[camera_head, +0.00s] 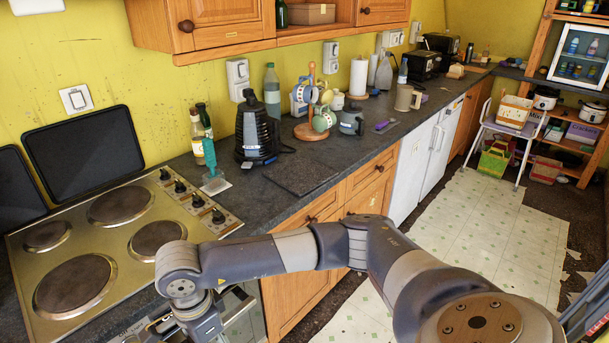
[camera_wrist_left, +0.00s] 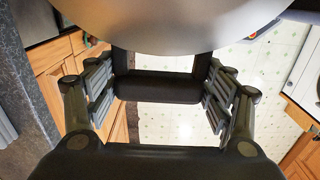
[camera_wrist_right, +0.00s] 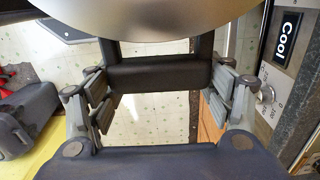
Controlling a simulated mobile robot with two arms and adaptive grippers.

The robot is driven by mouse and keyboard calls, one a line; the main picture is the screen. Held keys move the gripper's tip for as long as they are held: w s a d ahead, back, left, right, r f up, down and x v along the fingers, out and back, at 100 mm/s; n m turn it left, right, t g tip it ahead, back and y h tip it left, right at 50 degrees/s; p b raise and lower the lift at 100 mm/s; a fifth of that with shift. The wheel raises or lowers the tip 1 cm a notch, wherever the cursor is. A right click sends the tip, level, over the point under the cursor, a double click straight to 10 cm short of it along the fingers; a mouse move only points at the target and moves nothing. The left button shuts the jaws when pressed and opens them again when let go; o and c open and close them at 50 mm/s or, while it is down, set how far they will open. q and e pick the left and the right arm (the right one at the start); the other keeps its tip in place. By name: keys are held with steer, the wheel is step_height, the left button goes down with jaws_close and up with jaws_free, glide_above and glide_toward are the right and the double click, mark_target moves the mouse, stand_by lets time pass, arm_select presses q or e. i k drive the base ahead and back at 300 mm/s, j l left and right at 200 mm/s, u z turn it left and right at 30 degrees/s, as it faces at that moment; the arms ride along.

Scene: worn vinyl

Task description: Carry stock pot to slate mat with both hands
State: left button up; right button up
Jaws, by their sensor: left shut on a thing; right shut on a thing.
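The steel stock pot (camera_wrist_left: 190,25) fills the top of the left wrist view, and its curved side also shows in the right wrist view (camera_wrist_right: 150,15). My left gripper (camera_wrist_left: 158,92) is shut on one dark loop handle of the pot. My right gripper (camera_wrist_right: 158,90) is shut on the other dark handle. Pale floor shows below both handles. The pot and both gripper tips are out of the head view, where one of my arms crosses the lower part. The dark slate mat (camera_head: 300,177) lies flat and bare on the counter, right of the stove.
The stove (camera_head: 128,240) is at left. A dark blender-like appliance (camera_head: 257,135) and a mug tree (camera_head: 311,105) stand behind the mat. A teal-handled brush (camera_head: 210,160) stands left of it. Wooden drawers (camera_head: 350,195) are below the counter. In the right wrist view, an appliance knob (camera_wrist_right: 266,92) is close at right.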

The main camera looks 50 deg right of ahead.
mark_target(306, 175)
steer(key=l, duration=1.85)
steer(key=i+l, duration=0.1)
steer(key=l, duration=1.8)
